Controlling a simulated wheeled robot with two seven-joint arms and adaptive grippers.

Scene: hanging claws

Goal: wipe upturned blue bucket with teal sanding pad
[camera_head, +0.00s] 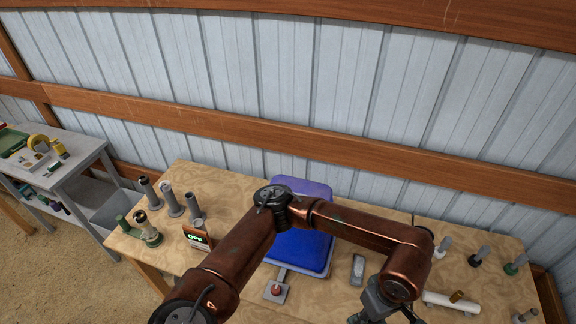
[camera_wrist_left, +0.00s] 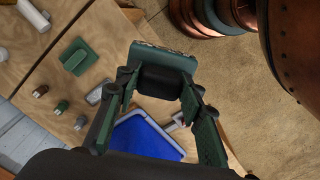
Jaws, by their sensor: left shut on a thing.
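The upturned blue bucket (camera_head: 303,252) sits on the wooden table, partly hidden behind my left arm in the head view. Part of it shows in the left wrist view (camera_wrist_left: 150,138). My left gripper (camera_head: 385,308) hangs at the bottom edge of the head view, to the right of the bucket. In the left wrist view its fingers (camera_wrist_left: 160,82) are shut on the dark grip of the teal sanding pad (camera_wrist_left: 160,53). The pad's teal plate lies beyond the fingertips. The pad cannot be seen in the head view. My right gripper is not in view.
The table (camera_head: 218,176) also holds an OFF display (camera_head: 195,237), several grey cylinders (camera_head: 170,198), a red-knobbed lever (camera_head: 276,290), a grey tool (camera_head: 358,268) and small pegs (camera_head: 480,255). A dark green block (camera_wrist_left: 79,57) shows in the wrist view. A grey side table (camera_head: 75,160) stands left.

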